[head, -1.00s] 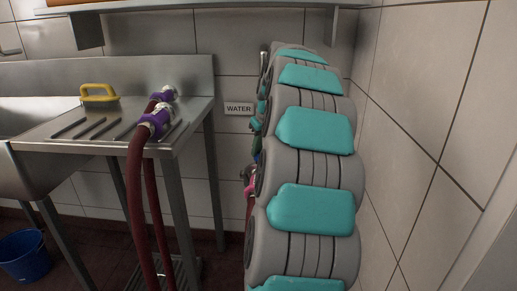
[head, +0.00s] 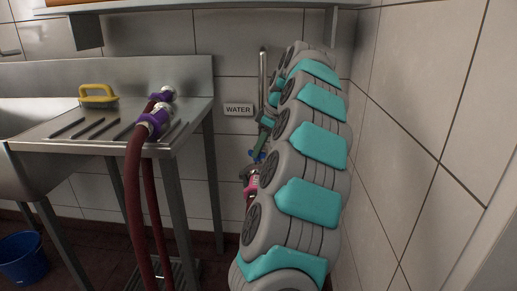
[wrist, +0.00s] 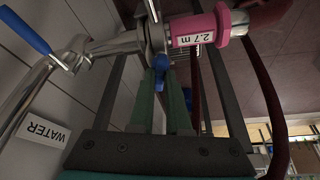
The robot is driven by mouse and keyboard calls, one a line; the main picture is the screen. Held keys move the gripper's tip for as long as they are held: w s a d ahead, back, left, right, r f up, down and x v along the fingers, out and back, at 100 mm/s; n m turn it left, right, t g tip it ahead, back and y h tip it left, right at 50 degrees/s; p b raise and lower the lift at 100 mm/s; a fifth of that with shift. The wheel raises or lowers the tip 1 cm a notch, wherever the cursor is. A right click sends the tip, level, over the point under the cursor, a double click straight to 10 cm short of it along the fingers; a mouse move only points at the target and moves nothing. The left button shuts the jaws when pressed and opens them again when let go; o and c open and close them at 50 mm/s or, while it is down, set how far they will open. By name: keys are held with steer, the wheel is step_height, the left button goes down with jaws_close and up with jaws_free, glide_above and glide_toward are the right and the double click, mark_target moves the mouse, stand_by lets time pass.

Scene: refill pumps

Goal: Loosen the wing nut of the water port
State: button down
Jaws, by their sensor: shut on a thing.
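The blue wing nut (wrist: 160,64) sits on the metal water port (wrist: 118,44), at the upper middle of the wrist view. My gripper (wrist: 160,84) has its green fingers closed around the nut's near part, and the nut's rounded top shows beyond the tips. In the head view my gripper (head: 261,142) is small, at the wall right of the sink unit. Blue shows at its tip there, too small to tell nut from lever. A pink hose coupling (wrist: 207,29) labelled "2.7 m" is right of the nut. It also shows in the head view (head: 251,184).
A blue-handled lever (wrist: 25,31) is left of the port. The WATER sign (head: 238,109) is on the tiled wall. Dark red hoses (head: 137,205) with purple couplings hang from the steel sink unit (head: 100,146). A tiled wall (head: 430,150) is close right of my arm.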

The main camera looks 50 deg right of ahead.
steer(key=shift+d+n+g+y+p, duration=0.15)
steer(key=shift+n+g+y+p, duration=0.3)
steer(key=shift+n, duration=1.15)
steer(key=c, duration=0.9)
jaws_free()
steer(key=shift+r+p, duration=0.6)
steer(key=shift+r, duration=1.15)
steer(key=s+a+b, duration=0.1)
steer(key=s+a, duration=0.2)
steer(key=s, duration=0.1)
steer(key=s+a+r+b, duration=0.1)
steer(key=s+a, duration=0.3)
steer(key=s+a+b, duration=0.1)
steer(key=s+a, duration=0.2)
steer(key=s, duration=0.1)
steer(key=shift+a+r, duration=0.25)
steer(key=shift+a, duration=0.05)
